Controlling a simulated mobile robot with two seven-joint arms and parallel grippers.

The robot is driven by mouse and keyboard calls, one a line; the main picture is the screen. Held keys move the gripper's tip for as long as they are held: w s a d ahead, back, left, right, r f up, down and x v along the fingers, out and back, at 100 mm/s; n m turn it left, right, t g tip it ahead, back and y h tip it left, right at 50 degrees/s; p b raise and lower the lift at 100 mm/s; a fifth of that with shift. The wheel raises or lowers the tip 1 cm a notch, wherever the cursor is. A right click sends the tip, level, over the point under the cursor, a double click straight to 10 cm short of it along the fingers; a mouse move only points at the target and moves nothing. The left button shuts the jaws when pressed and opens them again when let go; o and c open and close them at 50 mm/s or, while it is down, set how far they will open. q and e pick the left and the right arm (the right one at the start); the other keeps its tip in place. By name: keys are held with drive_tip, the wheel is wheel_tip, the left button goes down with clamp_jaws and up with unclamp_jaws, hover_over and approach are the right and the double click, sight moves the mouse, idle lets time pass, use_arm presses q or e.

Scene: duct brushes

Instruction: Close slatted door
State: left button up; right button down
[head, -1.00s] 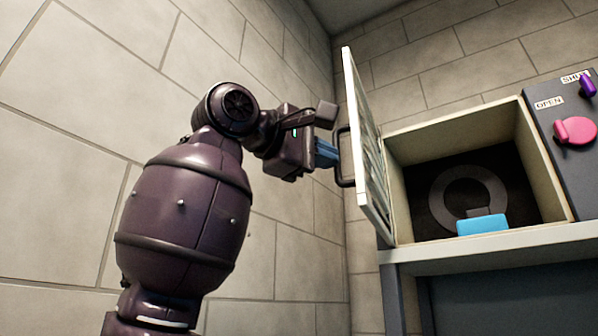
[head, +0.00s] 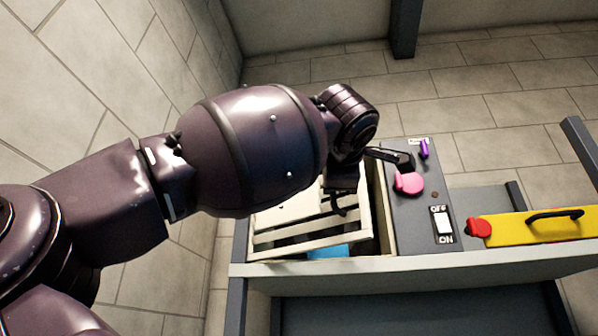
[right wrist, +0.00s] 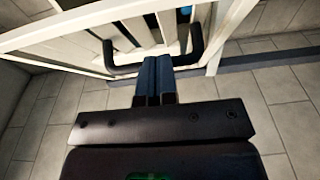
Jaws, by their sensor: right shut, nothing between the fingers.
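The cream slatted door (head: 290,238) stands partly across the front of the open box, still at an angle, with a gap at its right side. My arm hides much of it in the head view. Its black handle (head: 340,205) shows just below my wrist. In the right wrist view, the slatted door (right wrist: 75,35) fills the top and the handle (right wrist: 123,70) crosses just ahead of my right gripper (right wrist: 155,62). The blue fingers are together and empty, at the handle bar; I cannot tell whether they touch it. My left gripper is not in view.
A blue piece (head: 328,251) shows inside the box below the slats. Right of the box is a grey panel (head: 412,225) with a pink knob (head: 409,183), a purple switch (head: 424,149) and an OFF/ON switch (head: 442,225). Further right is a yellow piece with a black handle (head: 525,228).

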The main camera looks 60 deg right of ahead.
sight(368, 202)
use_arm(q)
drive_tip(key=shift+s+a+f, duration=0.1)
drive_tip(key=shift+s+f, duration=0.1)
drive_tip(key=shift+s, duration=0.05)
use_arm(e)
drive_tip(key=s+d+n+t+y, duration=0.2)
drive_tip(key=d+n+t+y, duration=0.1)
drive_tip(key=d, duration=1)
drive_tip(key=shift+s+d+n+t, duration=0.2)
drive_tip(key=shift+s+n+t, duration=0.25)
drive_tip(key=shift+t, duration=0.75)
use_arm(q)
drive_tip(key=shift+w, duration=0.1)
use_arm(e)
drive_tip(key=shift+w, duration=0.1)
